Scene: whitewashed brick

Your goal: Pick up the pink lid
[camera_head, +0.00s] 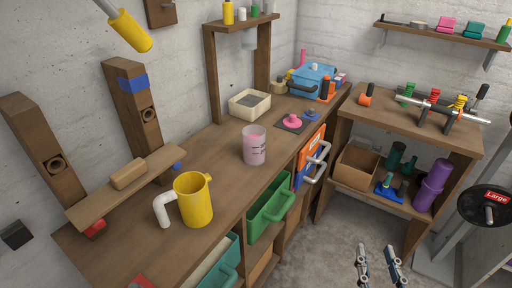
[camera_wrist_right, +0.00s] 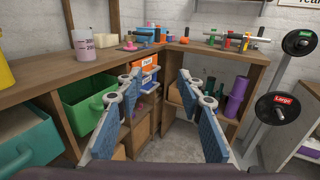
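The pink lid (camera_head: 292,120) lies on a dark square mat (camera_head: 302,127) on the long wooden workbench, knob upward. It also shows small in the right wrist view (camera_wrist_right: 130,46), beyond the fingers and to the left. My right gripper (camera_head: 378,254) is at the bottom right of the head view, over the floor in front of the benches. In the right wrist view my right gripper (camera_wrist_right: 158,82) has its blue-padded fingers spread apart with nothing between them. It is well away from the lid. My left gripper is not seen.
A translucent pink cup (camera_head: 254,148) stands left of the lid, with a cream box (camera_head: 250,104) behind. A blue object (camera_head: 312,116) and a blue toolbox (camera_head: 313,80) are near the lid. A yellow jug (camera_head: 194,203) stands nearer. Green bins (camera_head: 270,207) sit under the bench edge.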

